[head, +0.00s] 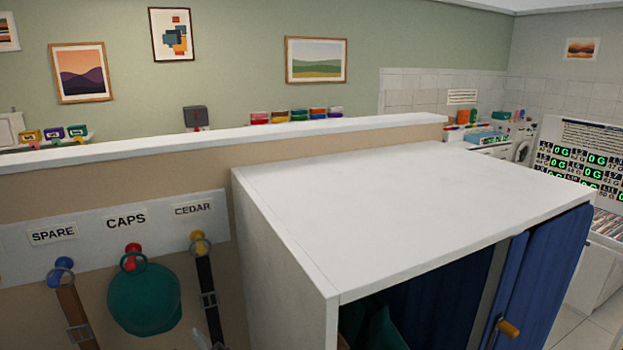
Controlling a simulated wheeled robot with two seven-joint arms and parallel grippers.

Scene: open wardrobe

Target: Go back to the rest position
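Neither of my grippers can be made out in the head view. A small pale shape shows at the bottom edge below the black strap, too little of it to tell what it is. The white wardrobe (420,215) stands at the centre right, seen from above its top. Its blue front panel (545,275) with an orange knob (508,328) is on the right. The opening is dark, with green and blue material partly visible inside.
A peg board (90,245) on the left is labelled SPARE, CAPS and CEDAR. A brown strap (75,312), a green cap (144,300) and a black strap (207,285) hang from it. A white-topped low wall (220,135) runs behind. Floor (600,325) shows at the lower right.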

